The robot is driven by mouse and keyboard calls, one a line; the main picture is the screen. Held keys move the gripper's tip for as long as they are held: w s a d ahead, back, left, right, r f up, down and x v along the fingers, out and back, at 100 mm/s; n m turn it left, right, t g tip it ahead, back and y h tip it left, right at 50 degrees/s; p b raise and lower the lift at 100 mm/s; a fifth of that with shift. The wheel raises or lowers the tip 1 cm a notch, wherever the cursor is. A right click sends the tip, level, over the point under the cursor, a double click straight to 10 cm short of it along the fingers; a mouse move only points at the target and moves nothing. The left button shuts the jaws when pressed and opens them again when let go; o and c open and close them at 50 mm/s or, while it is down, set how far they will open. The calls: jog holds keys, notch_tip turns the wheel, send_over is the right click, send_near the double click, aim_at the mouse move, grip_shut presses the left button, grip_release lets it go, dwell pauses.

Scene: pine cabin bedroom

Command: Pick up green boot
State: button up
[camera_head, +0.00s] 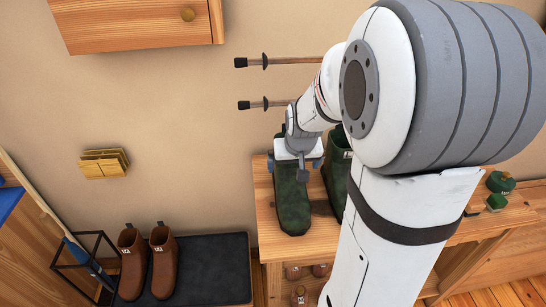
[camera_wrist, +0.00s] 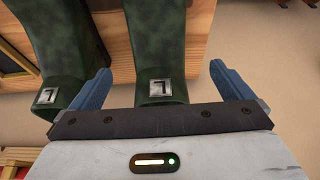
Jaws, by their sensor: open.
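Two dark green boots stand side by side on a wooden bench (camera_head: 268,238). The left green boot (camera_head: 293,203) in the head view is under my gripper (camera_head: 299,174); the other green boot (camera_head: 338,175) is just right of it, partly hidden by my arm. In the wrist view, one green boot (camera_wrist: 160,55) with a silver tag lies between the two blue fingers of my gripper (camera_wrist: 160,88). The fingers are spread, with gaps on both sides of the boot top. The second green boot (camera_wrist: 72,60) is outside the left finger.
Brown boots (camera_head: 147,262) stand on a dark mat (camera_head: 213,268) at lower left. Two wall pegs (camera_head: 275,103) stick out above the bench. Small green items (camera_head: 499,184) lie at the bench's right. A black wire stand (camera_head: 88,265) is at far left.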

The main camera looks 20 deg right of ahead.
aim_at(292, 174)
jog(key=shift+w+d+f, duration=0.3)
jog(key=shift+w+f, duration=0.15)
jog(key=shift+f, duration=0.25)
jog(key=shift+x, duration=3.35)
jog(key=shift+c, duration=0.3)
jog(key=c, duration=1.8)
jog(key=shift+r+p, duration=0.1)
jog(key=shift+p, duration=0.2)
